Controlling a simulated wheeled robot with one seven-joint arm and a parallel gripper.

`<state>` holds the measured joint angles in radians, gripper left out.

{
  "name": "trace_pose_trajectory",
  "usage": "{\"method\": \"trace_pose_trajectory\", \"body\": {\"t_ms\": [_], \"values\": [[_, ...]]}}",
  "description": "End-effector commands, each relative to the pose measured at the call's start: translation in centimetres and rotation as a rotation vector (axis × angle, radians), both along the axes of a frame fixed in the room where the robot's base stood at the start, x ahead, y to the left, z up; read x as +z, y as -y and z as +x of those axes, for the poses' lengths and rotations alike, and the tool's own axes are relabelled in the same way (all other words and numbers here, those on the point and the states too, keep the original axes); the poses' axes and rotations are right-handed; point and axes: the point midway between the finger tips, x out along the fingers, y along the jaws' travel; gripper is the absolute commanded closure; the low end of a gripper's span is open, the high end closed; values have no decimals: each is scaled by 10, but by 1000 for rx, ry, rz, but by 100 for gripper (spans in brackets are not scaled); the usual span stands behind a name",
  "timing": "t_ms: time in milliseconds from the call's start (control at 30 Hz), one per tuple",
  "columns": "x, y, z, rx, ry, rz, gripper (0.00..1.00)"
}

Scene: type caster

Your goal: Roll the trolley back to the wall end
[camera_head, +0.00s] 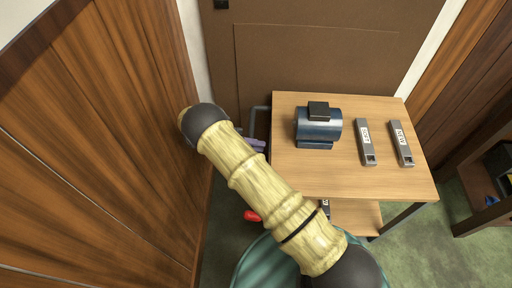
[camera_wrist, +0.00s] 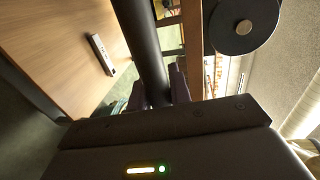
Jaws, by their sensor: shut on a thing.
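The trolley (camera_head: 300,180) has a light wood top and stands in the middle right of the head view, close to a brown panel. A grey push bar (camera_head: 261,109) rises at its left end. My gripper (camera_head: 255,145) is at that left end, mostly hidden behind my arm. In the wrist view, the purple fingers of my gripper (camera_wrist: 160,92) are shut on the dark push bar (camera_wrist: 144,45), which runs between them. A blue motor (camera_head: 318,128) and two grey labelled bars (camera_head: 365,142) (camera_head: 400,143) rest on the top.
A wood-panelled wall (camera_head: 95,140) is close on the left. The brown panel (camera_head: 315,60) stands behind the trolley. A dark wood shelf unit (camera_head: 480,190) is at the right. Green floor (camera_head: 420,250) is clear at the lower right. A red part (camera_head: 252,215) shows low beside the trolley.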

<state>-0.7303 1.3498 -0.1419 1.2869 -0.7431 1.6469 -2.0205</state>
Motion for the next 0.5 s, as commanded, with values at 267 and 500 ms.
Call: {"method": "trace_pose_trajectory", "body": {"t_ms": [267, 500], "values": [[-4, 0, -3, -6, -9, 3, 100], [-3, 0, -2, -4, -6, 2, 59]]}}
